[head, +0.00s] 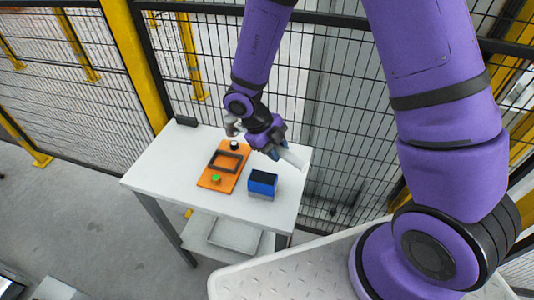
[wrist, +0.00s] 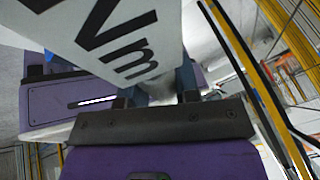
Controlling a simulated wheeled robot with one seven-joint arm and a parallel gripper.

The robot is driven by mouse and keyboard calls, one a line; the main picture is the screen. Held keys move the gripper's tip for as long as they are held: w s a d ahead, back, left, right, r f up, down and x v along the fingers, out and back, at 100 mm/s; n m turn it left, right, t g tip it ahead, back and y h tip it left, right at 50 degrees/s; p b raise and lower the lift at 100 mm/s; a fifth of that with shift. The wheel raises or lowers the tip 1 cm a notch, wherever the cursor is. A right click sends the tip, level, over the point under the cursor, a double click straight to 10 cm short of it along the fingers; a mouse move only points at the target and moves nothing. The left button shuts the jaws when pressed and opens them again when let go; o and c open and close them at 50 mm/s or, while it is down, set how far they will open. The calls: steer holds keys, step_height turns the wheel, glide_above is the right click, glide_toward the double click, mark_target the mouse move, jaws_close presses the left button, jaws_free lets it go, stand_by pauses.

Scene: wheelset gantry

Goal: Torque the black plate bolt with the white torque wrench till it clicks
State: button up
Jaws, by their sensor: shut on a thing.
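My gripper (head: 277,146) is shut on the white torque wrench (head: 293,157) above the table. In the wrist view the white wrench body (wrist: 130,40) with large "Nm" lettering fills the top, close to the jaws (wrist: 155,100). An orange plate (head: 204,181) lies on the table with a black rectangular frame on it.
A blue box with a dark top (head: 262,185) stands on the white table (head: 155,175), right of the plate. A small dark block (head: 186,121) lies at the far left corner. Black mesh fence (head: 105,100) with yellow posts (head: 136,60) stands behind the table. The table's left part is clear.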

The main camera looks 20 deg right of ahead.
steer(key=shift+w+d+f+n+t+h, duration=0.1)
steer(key=shift+w+d+f+n+t, duration=0.25)
steer(key=shift+w+d+f+n, duration=0.35)
steer(key=shift+w+d+f+n+t+h, duration=0.1)
steer(key=shift+w+d+f+n+t, duration=0.3)
steer(key=shift+w+d+n, duration=0.6)
steer(key=shift+w+d+f+n+t+h, duration=0.1)
steer(key=shift+w+d+f+n+t, duration=0.25)
steer(key=shift+w+d+f+n, duration=0.45)
steer(key=shift+w+d+f, duration=0.1)
steer(key=shift+d+f, duration=0.1)
steer(key=shift+f, duration=0.85)
steer(key=shift+s+a+m+g, duration=0.4)
steer(key=shift+s+a+m, duration=0.45)
steer(key=shift+s, duration=0.2)
steer(key=shift+s+a+m, duration=0.1)
steer(key=shift+a+m, duration=0.05)
steer(key=shift+m, duration=0.1)
steer(key=shift+w+d, duration=0.3)
steer(key=shift+d, duration=0.05)
